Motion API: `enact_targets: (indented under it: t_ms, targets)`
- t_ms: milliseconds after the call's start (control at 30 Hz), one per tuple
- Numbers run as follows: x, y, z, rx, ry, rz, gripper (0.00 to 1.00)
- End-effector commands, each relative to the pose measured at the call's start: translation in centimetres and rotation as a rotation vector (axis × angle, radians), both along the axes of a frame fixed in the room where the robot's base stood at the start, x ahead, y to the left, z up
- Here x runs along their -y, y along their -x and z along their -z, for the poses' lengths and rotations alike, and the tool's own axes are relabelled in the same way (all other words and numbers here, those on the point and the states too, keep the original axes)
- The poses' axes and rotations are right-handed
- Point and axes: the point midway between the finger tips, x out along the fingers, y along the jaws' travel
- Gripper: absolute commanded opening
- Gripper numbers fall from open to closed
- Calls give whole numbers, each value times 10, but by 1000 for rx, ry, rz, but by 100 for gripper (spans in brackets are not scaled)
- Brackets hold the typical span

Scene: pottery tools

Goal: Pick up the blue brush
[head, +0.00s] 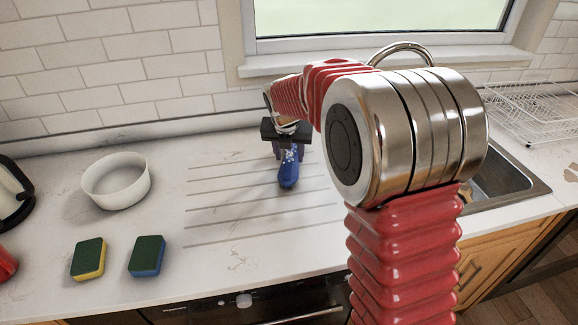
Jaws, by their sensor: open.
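The blue brush (288,174) is in the head view on the worktop's grooved area, below the window's left part. Its near end is rounded and blue, with white marks further up. My gripper (289,153) is over the brush's far part, with one dark finger on each side of it. The fingers look open. I cannot tell whether either finger touches the brush. The far end of the brush is hidden under my gripper.
A white bowl (116,186) stands at the left. Two sponges, one green and yellow (88,259) and one green and blue (147,256), lie in front. A sink (510,188) and a wire rack (535,108) are at the right. The grooved worktop (230,215) around the brush is clear.

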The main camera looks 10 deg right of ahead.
Motion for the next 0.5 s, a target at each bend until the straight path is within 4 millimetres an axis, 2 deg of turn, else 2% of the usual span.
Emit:
enact_targets:
  t_ms: [167, 500]
  targets:
    - [2, -6, 15, 0, 0, 0, 42]
    - [3, -6, 15, 0, 0, 1, 42]
